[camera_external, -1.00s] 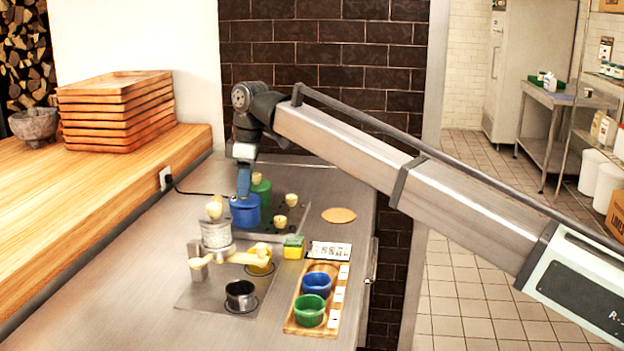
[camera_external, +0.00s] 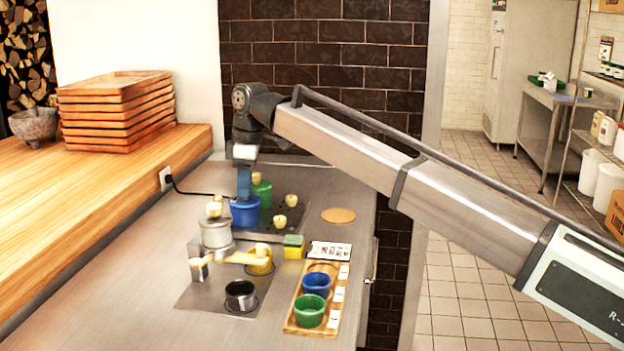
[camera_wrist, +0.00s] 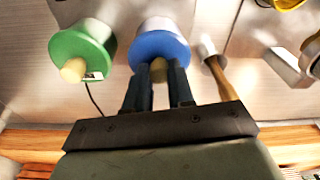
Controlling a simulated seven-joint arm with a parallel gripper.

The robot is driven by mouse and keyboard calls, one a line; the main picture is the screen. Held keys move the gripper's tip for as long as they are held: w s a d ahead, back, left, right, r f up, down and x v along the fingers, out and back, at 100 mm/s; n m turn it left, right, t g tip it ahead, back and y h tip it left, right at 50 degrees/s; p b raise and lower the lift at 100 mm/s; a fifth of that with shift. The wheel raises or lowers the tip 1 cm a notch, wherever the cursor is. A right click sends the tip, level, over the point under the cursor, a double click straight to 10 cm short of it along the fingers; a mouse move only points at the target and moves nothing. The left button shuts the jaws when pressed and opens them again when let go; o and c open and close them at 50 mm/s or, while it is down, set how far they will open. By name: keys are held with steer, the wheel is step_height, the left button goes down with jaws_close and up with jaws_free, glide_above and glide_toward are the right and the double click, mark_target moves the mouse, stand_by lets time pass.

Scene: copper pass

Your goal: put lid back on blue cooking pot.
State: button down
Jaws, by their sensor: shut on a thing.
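The blue cooking pot (camera_external: 244,212) stands at the far side of the steel counter, under my gripper (camera_external: 243,186). In the wrist view the blue lid (camera_wrist: 160,47) fills the top of the pot, and its pale knob (camera_wrist: 158,70) is between the fingers of my gripper (camera_wrist: 158,85). My gripper is shut on the knob. The lid appears to be on or very close to the pot; the exact seating at the rim is hidden.
A green pot (camera_external: 262,190) with a pale knob stands close behind the blue one. A grey pot (camera_external: 215,233) stands in front. A wooden tray (camera_external: 294,325) holds blue and green bowls. A round board (camera_external: 338,215) lies to the right, with bare counter around it.

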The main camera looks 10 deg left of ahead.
stand_by(0.4)
steer(key=shift+c, duration=2.1)
jaws_free()
steer(key=shift+r, duration=0.2)
steer(key=shift+r, duration=3.3)
steer(key=shift+c, duration=0.2)
jaws_close()
steer(key=shift+f, duration=2.65)
